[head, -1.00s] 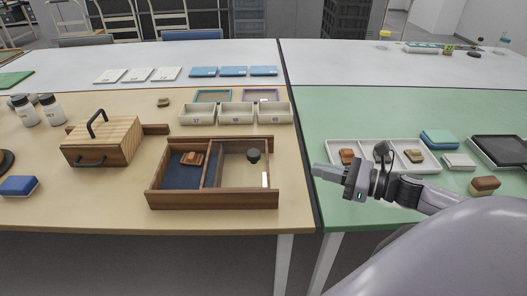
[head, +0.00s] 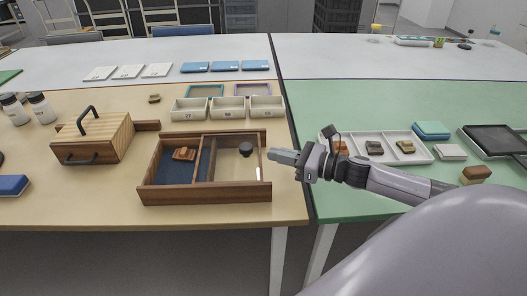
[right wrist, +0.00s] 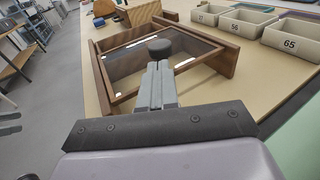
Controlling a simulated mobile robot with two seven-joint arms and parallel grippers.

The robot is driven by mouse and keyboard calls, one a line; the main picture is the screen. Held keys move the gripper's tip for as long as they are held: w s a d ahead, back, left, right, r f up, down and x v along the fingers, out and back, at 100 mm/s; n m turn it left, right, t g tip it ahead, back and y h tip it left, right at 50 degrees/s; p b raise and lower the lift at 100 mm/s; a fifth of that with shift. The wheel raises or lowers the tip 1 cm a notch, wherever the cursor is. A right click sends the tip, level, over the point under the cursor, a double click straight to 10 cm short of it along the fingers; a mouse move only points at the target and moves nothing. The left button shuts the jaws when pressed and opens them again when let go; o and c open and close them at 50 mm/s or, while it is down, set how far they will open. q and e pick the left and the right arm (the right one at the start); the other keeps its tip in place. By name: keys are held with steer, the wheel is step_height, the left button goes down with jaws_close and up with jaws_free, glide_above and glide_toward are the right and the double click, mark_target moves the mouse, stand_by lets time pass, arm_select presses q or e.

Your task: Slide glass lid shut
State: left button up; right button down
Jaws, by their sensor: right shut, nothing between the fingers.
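A wooden case (head: 205,197) sits on the tan table. Its left part is uncovered, with a blue lining (head: 173,171) and a brown sherd (head: 184,153). A wood-framed glass lid (head: 229,170) with a round black knob (head: 246,149) lies over the right part. In the right wrist view, the lid (right wrist: 130,62) and knob (right wrist: 158,47) show beyond the fingertips. My right gripper (head: 270,155) is shut and empty at the case's right end, to the right of the knob. In the right wrist view its fingers (right wrist: 158,70) point at the knob; contact cannot be told. My left gripper is not in view.
Numbered bins (head: 228,112) stand behind the case. A wooden box with a black handle (head: 92,138) stands to its left. Tan tabletop in front of the case is clear.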

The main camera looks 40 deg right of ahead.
mark_target(210, 163)
steer(key=x, duration=0.3)
steer(key=shift+w+a, duration=0.35)
steer(key=shift+w, duration=0.15)
steer(key=w+a, duration=0.2)
steer(key=a, duration=0.1)
steer(key=w+a, duration=0.2)
steer(key=a, duration=0.2)
steer(key=w+a, duration=0.3)
steer(key=a, duration=0.1)
steer(key=shift+a, duration=0.35)
steer(key=shift+r, duration=0.1)
steer(key=shift+a, duration=0.1)
